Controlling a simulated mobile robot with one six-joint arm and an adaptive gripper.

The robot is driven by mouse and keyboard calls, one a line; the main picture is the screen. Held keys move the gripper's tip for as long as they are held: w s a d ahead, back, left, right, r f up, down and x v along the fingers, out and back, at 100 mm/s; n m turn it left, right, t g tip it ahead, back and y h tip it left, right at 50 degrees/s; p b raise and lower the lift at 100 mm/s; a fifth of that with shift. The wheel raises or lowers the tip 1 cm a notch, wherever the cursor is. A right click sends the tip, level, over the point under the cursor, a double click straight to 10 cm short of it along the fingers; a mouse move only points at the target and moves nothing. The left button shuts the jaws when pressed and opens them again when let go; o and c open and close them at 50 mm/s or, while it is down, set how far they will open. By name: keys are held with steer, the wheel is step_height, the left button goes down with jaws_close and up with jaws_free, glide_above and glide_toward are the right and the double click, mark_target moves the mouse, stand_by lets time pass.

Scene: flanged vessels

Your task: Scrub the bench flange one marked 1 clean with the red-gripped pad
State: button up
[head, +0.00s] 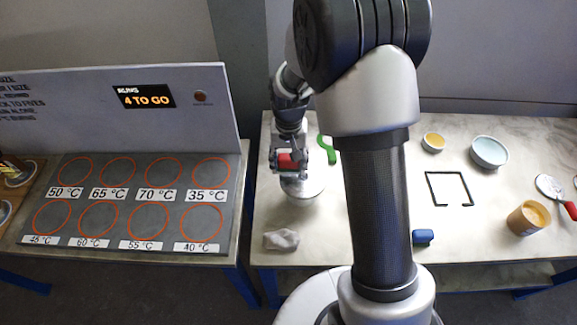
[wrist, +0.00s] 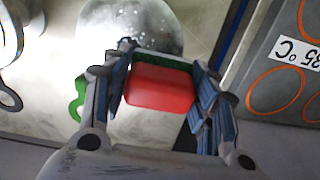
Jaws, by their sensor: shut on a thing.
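My gripper (head: 289,168) is shut on the red-gripped pad (head: 290,160), at the left part of the right-hand bench. In the wrist view the pad's red grip (wrist: 160,88) sits between the two fingers, with a green strip along its far edge. A pale round flange piece (head: 303,190) stands on the bench under and beside my gripper. Its grey, speckled round face (wrist: 140,22) shows just beyond the pad in the wrist view. I cannot tell whether the pad touches it. No mark 1 is readable.
A green-handled thing (head: 327,149) lies just right of my gripper. A grey cloth (head: 281,240) lies in front. A temperature board (head: 130,205) stands left.

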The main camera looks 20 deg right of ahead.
steer(key=shift+s+d+r, duration=0.2)
steer(key=shift+s+r, duration=0.05)
steer(key=shift+r, duration=0.3)
step_height(320, 180, up, 2)
steer(key=shift+w+a+r+p, duration=0.1)
steer(key=shift+w+a+p, duration=0.05)
steer(key=shift+p, duration=0.95)
steer(key=shift+r+p, duration=0.75)
steer(key=shift+r, duration=0.35)
steer(key=shift+f, duration=0.1)
